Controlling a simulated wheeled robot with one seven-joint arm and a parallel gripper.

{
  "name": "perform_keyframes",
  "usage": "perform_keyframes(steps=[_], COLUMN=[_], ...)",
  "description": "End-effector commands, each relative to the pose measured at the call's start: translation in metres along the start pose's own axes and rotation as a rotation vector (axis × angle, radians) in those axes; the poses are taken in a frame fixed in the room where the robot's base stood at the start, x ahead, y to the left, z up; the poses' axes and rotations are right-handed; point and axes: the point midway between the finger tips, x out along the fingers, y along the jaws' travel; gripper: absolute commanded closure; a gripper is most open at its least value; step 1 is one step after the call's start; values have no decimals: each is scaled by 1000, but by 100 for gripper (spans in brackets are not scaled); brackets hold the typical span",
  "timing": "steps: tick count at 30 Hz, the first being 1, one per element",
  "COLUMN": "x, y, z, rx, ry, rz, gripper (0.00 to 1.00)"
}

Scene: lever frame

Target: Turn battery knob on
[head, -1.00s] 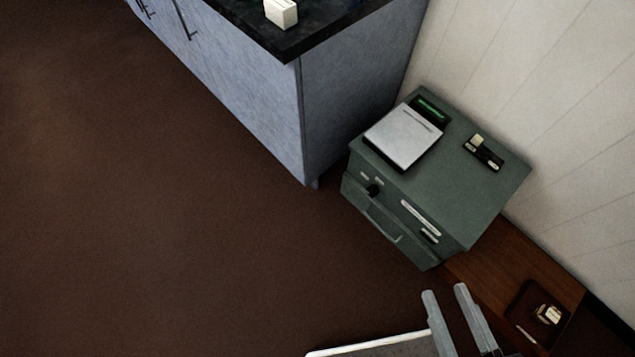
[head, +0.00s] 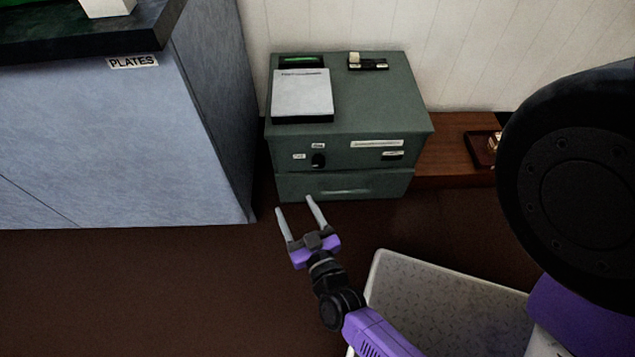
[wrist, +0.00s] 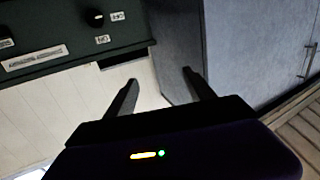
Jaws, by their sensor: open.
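The battery knob (head: 318,160) is a small round black knob on the front of a green cabinet (head: 365,155), with small white labels beside it. It also shows in the wrist view (wrist: 95,18) at the top, to the left of my fingers. My gripper (head: 296,211) is open and empty. In the head view it is in front of the cabinet, below the knob and a little to its left, apart from it.
A blue-grey counter (head: 110,130) with a PLATES label stands close on the left. A white-lidded device (head: 302,93) and a small black switch block (head: 368,63) are on the cabinet top. A low wooden bench (head: 450,150) with a dark tray (head: 483,149) is on the right.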

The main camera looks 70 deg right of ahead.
Motion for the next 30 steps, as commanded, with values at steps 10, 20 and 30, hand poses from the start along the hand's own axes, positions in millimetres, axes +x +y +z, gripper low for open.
perform_keyframes(steps=[10, 20, 30], x=[108, 137, 183], y=[91, 119, 135], z=[123, 135, 133], rx=[-105, -130, -130], ry=[25, 22, 22], rz=[308, 361, 359], gripper=[37, 37, 37])
